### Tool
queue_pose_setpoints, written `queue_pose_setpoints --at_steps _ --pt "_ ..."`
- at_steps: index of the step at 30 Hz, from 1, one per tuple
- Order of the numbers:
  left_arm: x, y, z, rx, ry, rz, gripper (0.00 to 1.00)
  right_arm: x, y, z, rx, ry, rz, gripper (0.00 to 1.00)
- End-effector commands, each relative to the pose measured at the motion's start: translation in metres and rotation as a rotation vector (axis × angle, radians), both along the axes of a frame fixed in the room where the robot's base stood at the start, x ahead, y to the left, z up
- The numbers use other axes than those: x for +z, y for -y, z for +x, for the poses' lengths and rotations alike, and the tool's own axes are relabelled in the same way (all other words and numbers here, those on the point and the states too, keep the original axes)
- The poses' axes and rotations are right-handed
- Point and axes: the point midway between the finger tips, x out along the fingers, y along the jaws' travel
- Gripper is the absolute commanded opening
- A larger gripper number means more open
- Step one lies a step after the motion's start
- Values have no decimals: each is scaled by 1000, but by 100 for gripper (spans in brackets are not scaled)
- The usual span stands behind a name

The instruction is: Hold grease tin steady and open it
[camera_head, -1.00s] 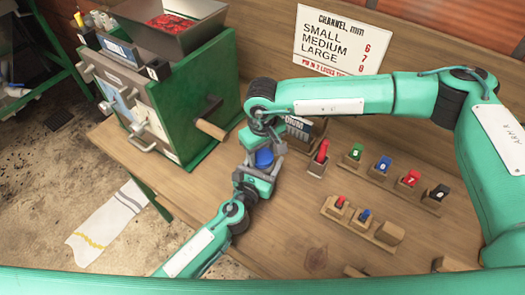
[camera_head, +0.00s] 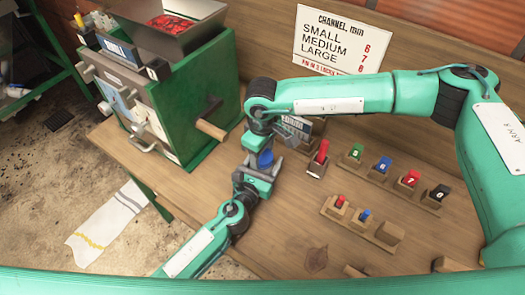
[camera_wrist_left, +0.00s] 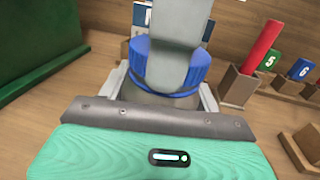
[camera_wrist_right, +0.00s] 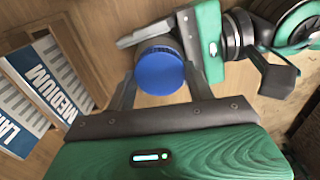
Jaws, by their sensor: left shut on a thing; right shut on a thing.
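The grease tin has a ribbed blue lid (camera_head: 266,159), held between my two grippers above the left part of the bench. My left gripper (camera_head: 258,172) comes from below and is shut on the tin. In the left wrist view, the blue lid (camera_wrist_left: 198,68) is seen from the side, with a grey finger of my right gripper across it. My right gripper (camera_head: 270,145) comes from above and is shut on the lid. In the right wrist view, the round lid top (camera_wrist_right: 160,70) sits between its fingers. Much of the tin's body is hidden, and I cannot tell whether the lid has parted from it.
A green machine (camera_head: 190,115) with a wooden handle (camera_head: 211,130) stands close on the left. A red stick in a wooden holder (camera_head: 317,168) is just right of the grippers. Numbered coloured blocks (camera_head: 383,163) stand further right. The front middle of the bench (camera_head: 285,235) is clear.

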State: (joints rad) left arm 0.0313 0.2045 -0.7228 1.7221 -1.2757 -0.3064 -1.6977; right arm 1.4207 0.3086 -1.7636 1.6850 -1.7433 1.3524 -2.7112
Motion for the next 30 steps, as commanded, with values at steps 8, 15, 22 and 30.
queue_pose_setpoints --at_steps 8,15,22,30 --pt "-1 0 0 1 -1 2 0 8 0 0 -1 1 -1 26" --pt "-1 0 0 1 -1 2 0 17 0 1 -1 1 0 26" --pt "-1 0 0 1 -1 2 0 22 0 0 -1 1 1 26" --pt "-1 0 0 1 -1 2 0 23 0 0 -1 1 1 26"
